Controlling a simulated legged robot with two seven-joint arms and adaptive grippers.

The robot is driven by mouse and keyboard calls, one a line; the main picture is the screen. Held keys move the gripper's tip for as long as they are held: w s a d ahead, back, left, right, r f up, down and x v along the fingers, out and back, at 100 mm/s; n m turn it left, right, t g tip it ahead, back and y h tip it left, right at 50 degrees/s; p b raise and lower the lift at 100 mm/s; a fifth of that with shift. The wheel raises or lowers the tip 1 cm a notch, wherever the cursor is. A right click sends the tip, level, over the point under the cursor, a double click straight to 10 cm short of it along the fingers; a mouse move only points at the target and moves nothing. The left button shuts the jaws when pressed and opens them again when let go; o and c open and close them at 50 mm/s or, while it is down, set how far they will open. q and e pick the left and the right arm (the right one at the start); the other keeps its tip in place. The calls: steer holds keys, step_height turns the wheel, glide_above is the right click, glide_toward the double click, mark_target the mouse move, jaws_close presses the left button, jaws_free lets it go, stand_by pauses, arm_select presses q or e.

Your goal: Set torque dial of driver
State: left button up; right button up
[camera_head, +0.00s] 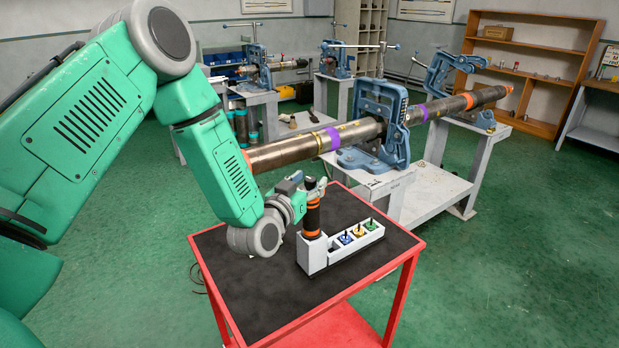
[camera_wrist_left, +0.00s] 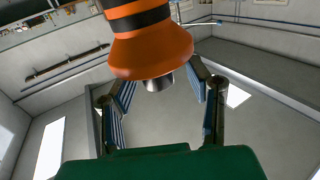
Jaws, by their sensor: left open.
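The driver (camera_head: 312,217) is black with orange bands. It stands upright in the tall end of a white holder (camera_head: 312,256) on the black-topped red table. My left gripper (camera_head: 316,187) is at the top of the driver, coming from the left side. In the left wrist view the driver's flared orange end (camera_wrist_left: 150,52) with a short metal tip fills the top middle. My left gripper's fingers (camera_wrist_left: 160,98) are spread apart below and beside it. I cannot tell whether they touch it. No dial markings can be read. My right gripper is not in view.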

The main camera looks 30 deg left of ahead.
arm_select(q)
steer(key=shift+w+d+r, duration=0.1)
steer(key=shift+w+d, duration=0.2)
steer(key=shift+w, duration=0.05)
steer(key=shift+a, duration=0.3)
steer(key=c, duration=1)
steer(key=shift+a, duration=0.2)
jaws_close()
steer(key=shift+d+m+h, duration=0.15)
steer(key=shift+m+h, duration=0.15)
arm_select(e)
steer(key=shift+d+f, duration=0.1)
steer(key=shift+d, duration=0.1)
